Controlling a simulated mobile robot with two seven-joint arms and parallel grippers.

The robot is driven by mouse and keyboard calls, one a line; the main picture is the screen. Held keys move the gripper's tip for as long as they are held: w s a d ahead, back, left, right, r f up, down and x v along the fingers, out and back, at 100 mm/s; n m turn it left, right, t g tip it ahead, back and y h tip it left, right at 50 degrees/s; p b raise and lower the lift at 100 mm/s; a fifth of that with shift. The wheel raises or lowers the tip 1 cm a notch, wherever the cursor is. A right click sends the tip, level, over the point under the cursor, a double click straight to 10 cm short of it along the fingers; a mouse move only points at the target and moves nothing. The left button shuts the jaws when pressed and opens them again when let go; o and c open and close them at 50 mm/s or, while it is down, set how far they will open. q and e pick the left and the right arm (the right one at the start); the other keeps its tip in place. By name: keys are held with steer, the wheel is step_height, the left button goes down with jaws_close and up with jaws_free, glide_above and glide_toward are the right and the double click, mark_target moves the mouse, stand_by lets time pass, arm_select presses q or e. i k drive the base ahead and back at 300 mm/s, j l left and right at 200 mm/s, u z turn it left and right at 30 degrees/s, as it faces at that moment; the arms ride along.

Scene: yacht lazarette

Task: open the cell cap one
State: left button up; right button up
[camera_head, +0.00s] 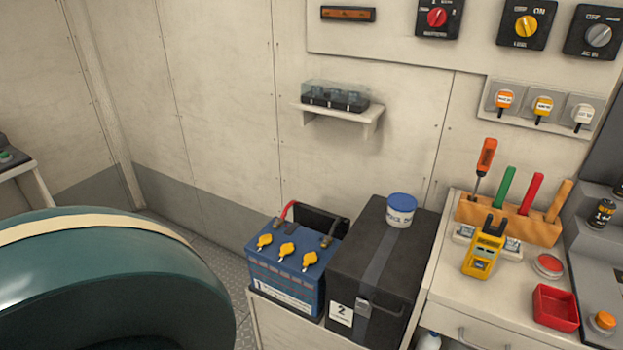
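A blue battery (287,278) labelled 1 stands on a low light-coloured stand, left of a black box. Three yellow cell caps sit in a row on its top: a left cap (264,241), a middle cap (287,250) and a right cap (309,261). All three look seated in the battery top. I cannot read which one is numbered one. A red cable (290,209) and dark terminals are at the back of the battery top. Neither of my grippers is in view.
A black box (385,262) labelled 2 stands against the battery's right side, with a white, blue-lidded jar (401,210) on top. A large rounded teal object (110,285) fills the lower left. A counter (455,305) with tools is at right. A small shelf (340,113) hangs above.

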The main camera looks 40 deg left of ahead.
mark_target(265, 239)
steer(key=u, duration=1.5)
steer(key=i+j+z, duration=0.2)
steer(key=z, duration=0.2)
steer(key=i+j+z, duration=0.4)
